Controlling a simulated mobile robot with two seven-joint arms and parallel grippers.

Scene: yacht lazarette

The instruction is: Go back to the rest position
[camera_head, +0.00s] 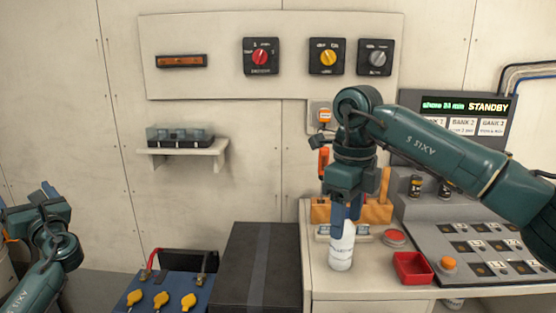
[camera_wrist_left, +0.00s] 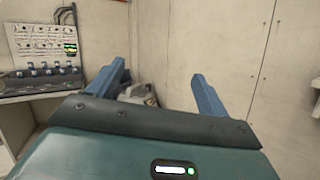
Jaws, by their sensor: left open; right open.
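My right gripper (camera_head: 345,222) points down at the white bottle (camera_head: 341,252), which stands upright near the front edge of the counter (camera_head: 365,285). Its blue fingers are at the bottle's top and hide part of it. The jaws are open; I cannot tell whether they touch the bottle. My left arm (camera_head: 42,235) is low at the left edge of the head view, away from the counter. In the left wrist view my left gripper (camera_wrist_left: 155,85) is open, with its two blue fingers wide apart and nothing between them.
A red tray (camera_head: 412,268), a red button (camera_head: 394,237) and a sloped control panel (camera_head: 480,250) are right of the bottle. A wooden tool holder (camera_head: 376,211) is behind it. A black case (camera_head: 255,270) and a blue box with yellow keys (camera_head: 165,290) stand left.

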